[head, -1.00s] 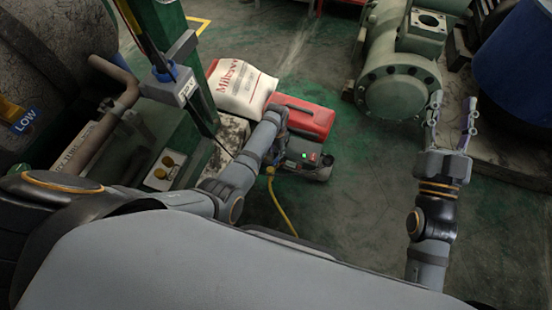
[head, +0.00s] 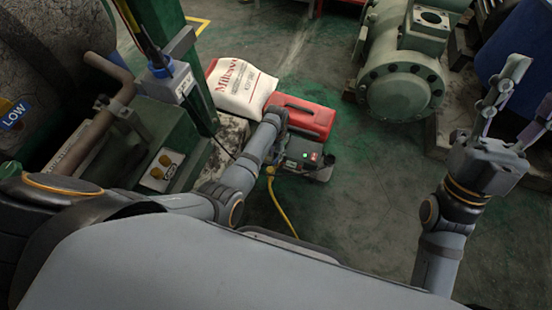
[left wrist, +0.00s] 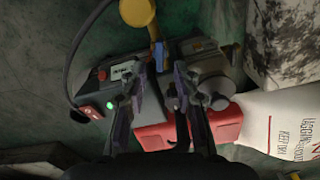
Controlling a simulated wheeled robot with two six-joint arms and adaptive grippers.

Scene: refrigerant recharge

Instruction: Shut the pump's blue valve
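The pump (head: 304,155) is a dark grey unit on the floor with a lit green light and a red switch. In the left wrist view, the pump (left wrist: 150,108) lies below my left gripper, with a yellow fitting (left wrist: 137,12) at the top. My right gripper (head: 518,98) is open and empty, far to the right.
A red case (head: 300,117) and a white sack (head: 240,88) lie just behind the pump. A yellow hose (head: 282,209) runs from the pump toward my base. A green post (head: 190,55) stands left. A green compressor (head: 400,85) stands at the back right. Floor right of the pump is clear.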

